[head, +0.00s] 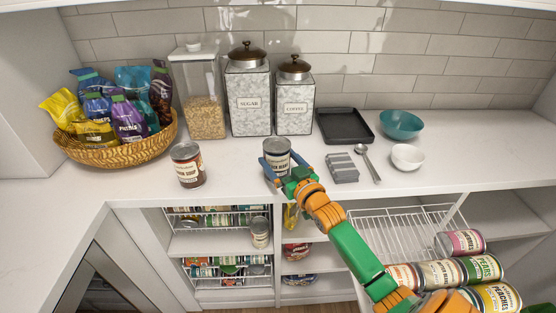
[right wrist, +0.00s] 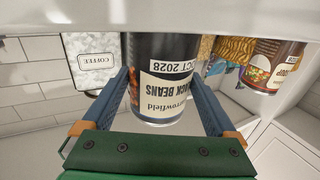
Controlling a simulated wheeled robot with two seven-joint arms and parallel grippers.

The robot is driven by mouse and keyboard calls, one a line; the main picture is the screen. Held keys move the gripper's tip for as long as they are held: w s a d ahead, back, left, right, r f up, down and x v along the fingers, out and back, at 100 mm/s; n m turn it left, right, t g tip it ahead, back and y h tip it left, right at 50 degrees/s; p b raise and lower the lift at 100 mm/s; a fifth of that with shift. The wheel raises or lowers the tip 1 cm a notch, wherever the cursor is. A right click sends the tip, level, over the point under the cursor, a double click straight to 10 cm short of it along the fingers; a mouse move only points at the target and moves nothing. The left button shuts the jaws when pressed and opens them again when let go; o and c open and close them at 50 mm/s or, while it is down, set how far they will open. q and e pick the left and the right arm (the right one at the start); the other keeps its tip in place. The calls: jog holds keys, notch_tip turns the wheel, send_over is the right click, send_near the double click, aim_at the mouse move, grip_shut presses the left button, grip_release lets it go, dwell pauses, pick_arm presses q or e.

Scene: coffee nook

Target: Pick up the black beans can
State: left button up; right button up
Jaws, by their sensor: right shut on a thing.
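The black beans can (head: 277,157) stands upright on the white counter in front of the canisters in the head view. Its label with "BLACK BEANS" (right wrist: 163,92) shows upside down in the right wrist view. My right gripper (head: 276,168) is shut on the can, one finger on each side (right wrist: 165,105). Whether the can's base touches the counter is hard to tell, as the gripper covers its lower part. My left gripper is not in view.
A bean soup can (head: 187,164) stands to the left. A wicker basket (head: 120,153) of bags is further left. Sugar (head: 249,95) and coffee (head: 294,100) canisters stand behind. A grey item (head: 341,167), spoon (head: 367,162), and bowls (head: 407,157) (head: 401,124) are to the right.

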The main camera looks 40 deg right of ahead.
aim_at(284, 155)
notch_tip(284, 155, up, 3)
jog(key=shift+r, duration=0.15)
jog(key=s+r, duration=0.1)
jog(key=r, duration=0.1)
jog(key=s+d+r, duration=0.1)
jog(key=s+r, duration=0.1)
jog(key=s+d+r, duration=0.1)
jog(key=r, duration=0.1)
jog(key=shift+s+d+r, duration=0.1)
jog(key=shift+s+d, duration=0.05)
jog(key=shift+s, duration=0.25)
jog(key=s+d+r+b, duration=0.1)
jog(key=s+d+r, duration=0.2)
jog(key=s, duration=0.4)
jog(key=shift+d, duration=0.2)
jog(key=shift+s+d+r, duration=0.2)
jog(key=shift+s+r, duration=0.1)
jog(key=shift+s, duration=0.1)
